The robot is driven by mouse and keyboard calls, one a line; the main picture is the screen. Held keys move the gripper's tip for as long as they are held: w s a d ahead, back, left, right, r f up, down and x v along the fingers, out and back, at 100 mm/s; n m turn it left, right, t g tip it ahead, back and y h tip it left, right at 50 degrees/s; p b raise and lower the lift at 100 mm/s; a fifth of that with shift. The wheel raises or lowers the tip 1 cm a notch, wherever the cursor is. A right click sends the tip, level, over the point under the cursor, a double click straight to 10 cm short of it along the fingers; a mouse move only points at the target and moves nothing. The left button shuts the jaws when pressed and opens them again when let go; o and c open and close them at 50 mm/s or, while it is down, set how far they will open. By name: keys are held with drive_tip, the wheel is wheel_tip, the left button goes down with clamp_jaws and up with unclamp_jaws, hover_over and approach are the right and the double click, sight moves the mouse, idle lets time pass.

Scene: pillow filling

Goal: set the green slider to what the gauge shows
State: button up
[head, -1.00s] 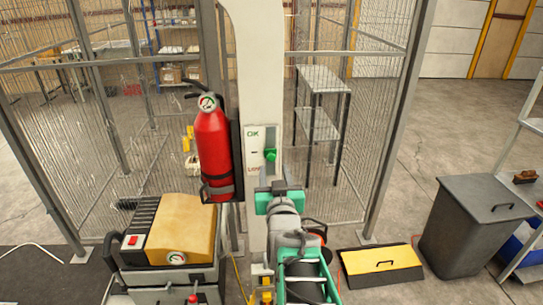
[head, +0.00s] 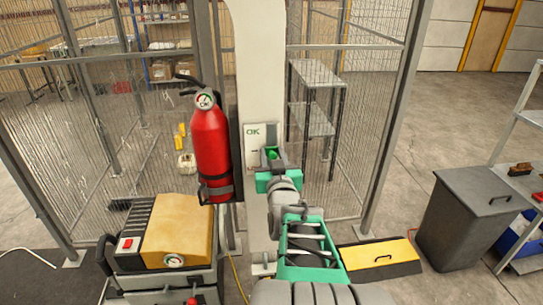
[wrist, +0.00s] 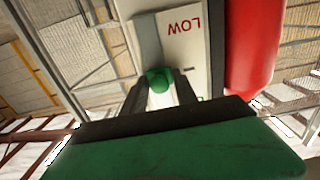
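The green slider knob (head: 271,153) sits in the slot of a white panel (head: 252,141) on the pillar, about level with the dash between OK above and LOW below. My gripper (head: 272,158) is at the knob, its fingers pointing at the panel. In the wrist view, which is upside down, the knob (wrist: 159,80) lies between my two parted fingertips (wrist: 162,83); contact with them is unclear. The extinguisher's round gauge (head: 204,101) has red and green areas and the letters OK; its needle is too small to read surely.
The red fire extinguisher (head: 211,150) hangs just left of the panel. A yellow-topped machine (head: 180,232) with its own dial (head: 173,261) stands lower left. Mesh fence surrounds the pillar. A grey bin (head: 470,220) and a yellow-black ramp (head: 381,255) stand right.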

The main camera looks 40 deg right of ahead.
clamp_jaws()
drive_tip(key=shift+r, duration=0.1)
idle(0.9)
